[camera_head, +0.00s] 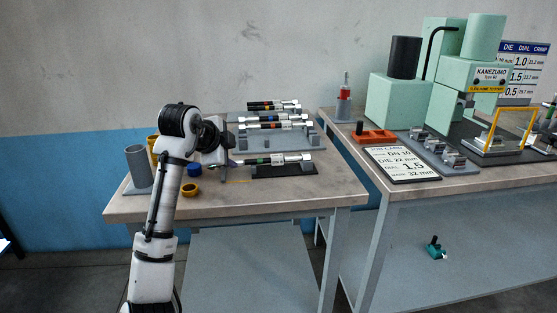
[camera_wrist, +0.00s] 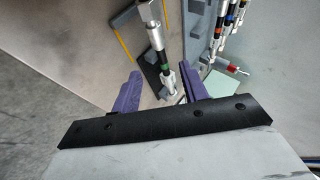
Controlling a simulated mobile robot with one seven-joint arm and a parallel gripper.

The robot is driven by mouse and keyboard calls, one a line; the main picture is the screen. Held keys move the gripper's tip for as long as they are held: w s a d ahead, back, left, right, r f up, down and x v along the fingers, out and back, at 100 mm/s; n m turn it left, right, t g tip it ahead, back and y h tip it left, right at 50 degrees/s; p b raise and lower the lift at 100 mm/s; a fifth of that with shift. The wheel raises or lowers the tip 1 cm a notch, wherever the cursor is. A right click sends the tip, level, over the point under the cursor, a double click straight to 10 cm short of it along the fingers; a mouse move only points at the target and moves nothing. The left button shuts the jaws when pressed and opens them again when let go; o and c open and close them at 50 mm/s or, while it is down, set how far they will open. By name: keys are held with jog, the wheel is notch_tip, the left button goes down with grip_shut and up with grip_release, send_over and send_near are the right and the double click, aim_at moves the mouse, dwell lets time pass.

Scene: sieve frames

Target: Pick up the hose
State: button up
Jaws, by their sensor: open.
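A short hose assembly (camera_head: 277,159) with silver end fittings and coloured bands lies across a low black stand (camera_head: 290,170) on the left table. Its left end is close to my gripper (camera_head: 228,163), which reaches in from the left. In the wrist view my gripper (camera_wrist: 160,72) is open, with its purple fingers apart. The hose (camera_wrist: 156,42), with a green band, runs lengthwise into the gap between them. No finger visibly closes on it. The hose's near end is partly hidden at the gripper's black front edge.
A grey rack (camera_head: 272,142) holds several similar hoses behind. A grey cup (camera_head: 139,168), a blue cap (camera_head: 194,169) and a brass-coloured ring (camera_head: 190,190) stand left of the hose. A green crimping machine (camera_head: 405,95) and a job card (camera_head: 402,164) are on the right table.

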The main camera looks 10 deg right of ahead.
aim_at(244, 161)
jog(key=p+x, duration=0.1)
jog(key=x, duration=0.7)
jog(key=shift+w+f+p, duration=0.15)
jog(key=shift+f+p, duration=0.05)
jog(key=shift+p, duration=0.1)
grip_shut()
